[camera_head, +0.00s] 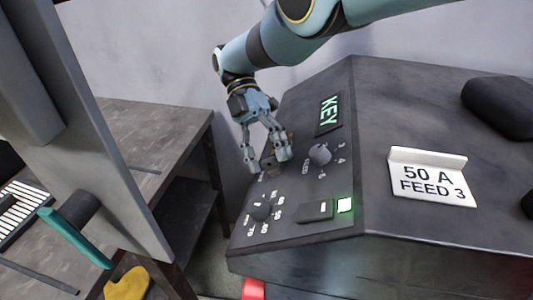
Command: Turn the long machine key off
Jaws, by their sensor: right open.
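The dark control panel (285,218) slopes up at the centre, with a lit green "KEY" sign (329,113) on it. My right gripper (267,165) reaches down from the top, open, its fingers over a dark round key switch (268,164) beside that sign. The fingers hide much of the switch, so the key's angle and any contact cannot be told. My left gripper is not in view.
Several controls are close by: a knob (320,154), a numbered dial (262,211), a black switch (316,210) and a lit green button (345,205). A grey upright (100,150) with a teal bar (75,238) is at left.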

